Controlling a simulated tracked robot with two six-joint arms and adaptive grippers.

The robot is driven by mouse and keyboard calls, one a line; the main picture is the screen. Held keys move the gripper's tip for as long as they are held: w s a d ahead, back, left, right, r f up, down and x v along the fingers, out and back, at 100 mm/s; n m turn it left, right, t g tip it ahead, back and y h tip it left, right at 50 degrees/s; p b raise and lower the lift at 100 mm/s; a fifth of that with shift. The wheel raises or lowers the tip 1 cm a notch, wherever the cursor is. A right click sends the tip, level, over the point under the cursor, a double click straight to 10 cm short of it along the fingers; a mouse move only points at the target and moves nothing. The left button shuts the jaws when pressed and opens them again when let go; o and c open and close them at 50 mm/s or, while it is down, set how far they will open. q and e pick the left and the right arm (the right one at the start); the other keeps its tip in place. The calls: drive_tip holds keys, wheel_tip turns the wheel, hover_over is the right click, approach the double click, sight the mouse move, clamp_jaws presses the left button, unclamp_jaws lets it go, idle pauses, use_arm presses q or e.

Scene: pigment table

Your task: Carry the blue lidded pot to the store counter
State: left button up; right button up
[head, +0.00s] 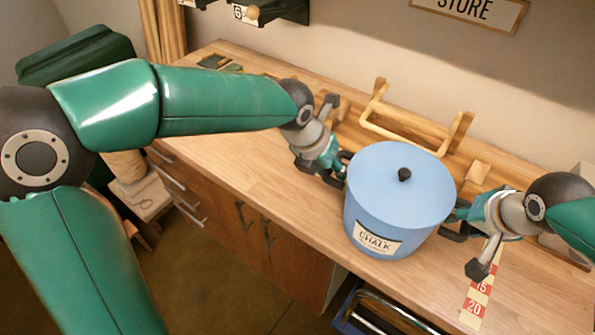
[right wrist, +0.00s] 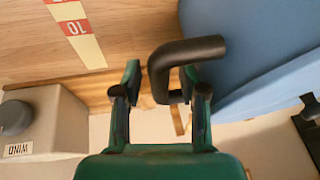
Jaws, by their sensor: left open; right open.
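The blue lidded pot (head: 385,215) has a black lid knob and a CHALK label. It appears to stand upright on the wooden counter (head: 235,150) below the STORE sign (head: 468,12). My left gripper (head: 335,168) is open at the pot's left side; the handle there is mostly hidden. My right gripper (head: 462,225) is open at the pot's right side. In the right wrist view, the open fingers of my right gripper (right wrist: 162,95) stand on either side of a dark bent handle (right wrist: 190,52), beside the blue pot wall (right wrist: 255,50).
A numbered measuring strip (head: 477,295) lies on the counter to the pot's right. A wooden rack (head: 405,140) stands behind the pot. The right wrist view shows a pale box marked WIND (right wrist: 50,120). The counter's left stretch is mostly clear.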

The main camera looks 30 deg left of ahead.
drive_tip(key=shift+r, duration=0.3)
use_arm(q)
drive_tip(key=v, duration=1.1)
drive_tip(key=shift+r, duration=0.25)
use_arm(e)
drive_tip(key=v, duration=1.1)
drive_tip(key=shift+s+r, duration=0.15)
use_arm(q)
drive_tip(key=shift+s+a, duration=0.1)
drive_tip(key=shift+a, duration=0.05)
